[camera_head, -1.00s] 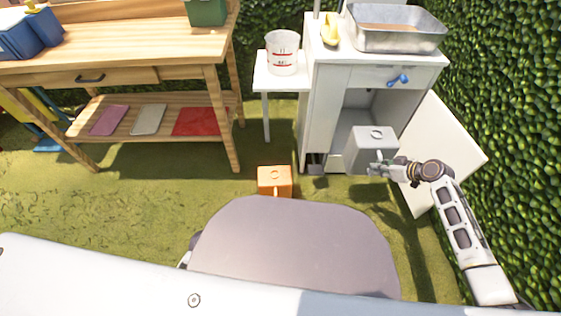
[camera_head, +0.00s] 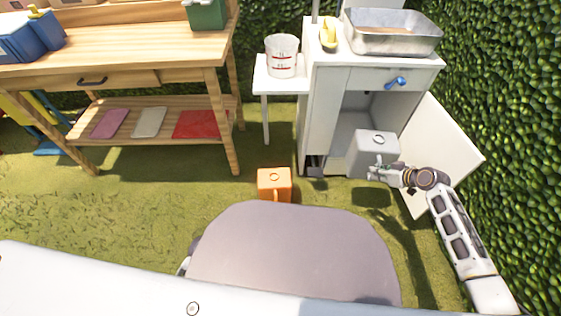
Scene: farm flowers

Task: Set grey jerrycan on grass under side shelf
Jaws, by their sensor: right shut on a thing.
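The grey jerrycan (camera_head: 372,155) is a boxy can with a ring-like cap on top. My right gripper (camera_head: 381,173) is shut on it at its near right side and holds it upright in front of the white cabinet's open lower compartment. The side shelf (camera_head: 271,86) is a small white shelf on the cabinet's left, with a thin leg at its left. The grass (camera_head: 281,140) under it is bare. My left gripper is not in view.
An orange jerrycan (camera_head: 274,183) stands on the grass in front of the side shelf. A white bucket (camera_head: 282,56) sits on the shelf. The open cabinet door (camera_head: 440,155) and a hedge (camera_head: 510,130) lie right. A wooden workbench (camera_head: 190,85) stands left.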

